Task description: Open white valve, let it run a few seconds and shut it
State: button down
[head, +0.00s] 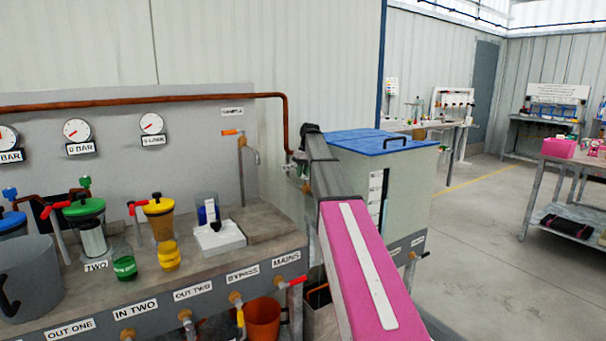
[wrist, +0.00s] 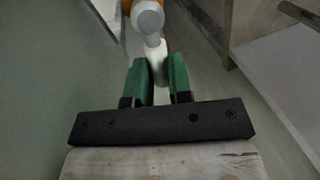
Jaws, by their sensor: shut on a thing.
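In the wrist view a white valve lever (wrist: 152,42) with a rounded white hub (wrist: 148,17) shows at the top, beside an orange fitting (wrist: 127,8). My gripper (wrist: 158,62) has its two green fingers on either side of the lever's end and is shut on it. The lever's tip is partly hidden between the fingers. In the head view my arm reaches toward the gap between the pump bench and the blue-lidded tank, and it hides my gripper and this valve.
The pump bench (head: 255,222) stands at left with gauges and several labelled valves along its front. A blue-lidded tank (head: 400,185) stands right of my arm. An orange bucket (head: 263,318) sits under the bench. The floor (head: 465,235) at right is clear.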

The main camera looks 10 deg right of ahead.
jog(key=c, duration=1)
grip_release()
jog(key=shift+c, duration=0.2)
jog(key=shift+r, duration=0.1)
notch_tip(320, 180, up, 7)
jog(key=d, duration=0.1)
jog(key=shift+d, duration=0.2)
jog(key=shift+w, duration=0.1)
